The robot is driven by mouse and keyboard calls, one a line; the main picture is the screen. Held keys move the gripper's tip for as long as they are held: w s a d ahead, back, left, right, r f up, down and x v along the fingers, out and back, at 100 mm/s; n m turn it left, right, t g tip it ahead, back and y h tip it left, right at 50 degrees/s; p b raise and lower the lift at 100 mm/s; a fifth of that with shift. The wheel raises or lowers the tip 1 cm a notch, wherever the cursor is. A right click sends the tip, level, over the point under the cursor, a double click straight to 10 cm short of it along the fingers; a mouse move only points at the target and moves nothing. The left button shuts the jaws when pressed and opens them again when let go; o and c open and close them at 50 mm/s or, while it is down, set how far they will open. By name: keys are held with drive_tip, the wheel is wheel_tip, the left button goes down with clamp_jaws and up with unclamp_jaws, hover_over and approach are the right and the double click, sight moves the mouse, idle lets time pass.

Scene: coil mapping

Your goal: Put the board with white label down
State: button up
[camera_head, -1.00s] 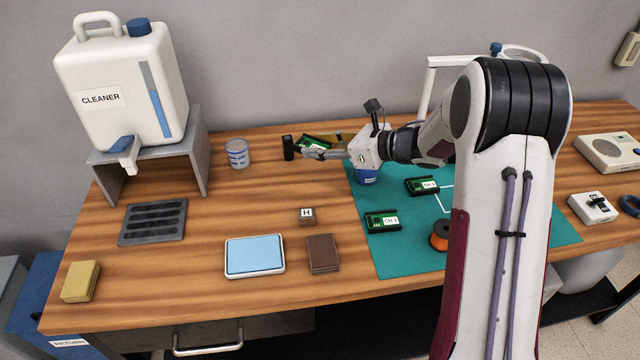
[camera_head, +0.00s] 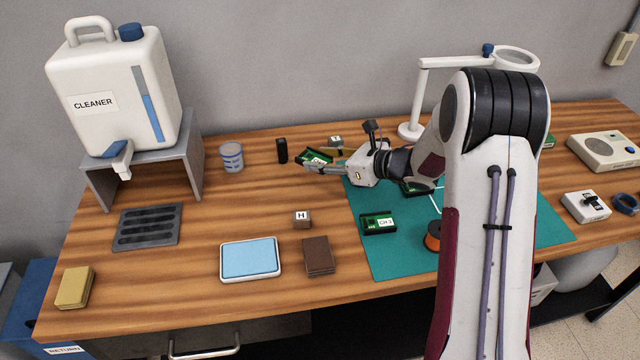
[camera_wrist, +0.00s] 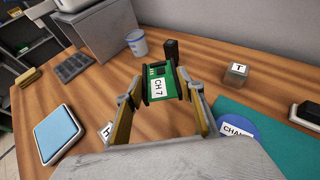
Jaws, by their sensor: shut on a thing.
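The board with the white label, marked CH 7 (camera_wrist: 160,86), is green with dark edges. My gripper (camera_wrist: 163,84) is shut on it, one finger on each side. In the head view the board (camera_head: 318,156) is tilted at the tip of my gripper (camera_head: 312,165), left of the teal mat (camera_head: 385,258). I cannot tell whether its lower edge touches the table. Another green board, CH 3 (camera_head: 378,223), lies on the mat. A further board (camera_head: 416,188) there is partly hidden by my arm.
A black upright block (camera_head: 282,151) stands just left of the held board. A block marked T (camera_head: 335,141) stands behind it. A can (camera_head: 232,157) is further left. A block marked H (camera_head: 302,219), a blue pad (camera_head: 250,259) and a brown block (camera_head: 318,256) lie nearer. Bare wood lies between.

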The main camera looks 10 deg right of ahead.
hover_over(322, 190)
drive_tip(key=shift+f, duration=2.2)
drive_tip(key=shift+f, duration=0.1)
drive_tip(key=shift+f, duration=1.8)
drive_tip(key=shift+f, duration=0.15)
drive_tip(key=o, duration=0.8)
drive_tip(key=shift+r, duration=0.2)
drive_tip(key=v, duration=1.2)
drive_tip(key=shift+r, duration=0.1)
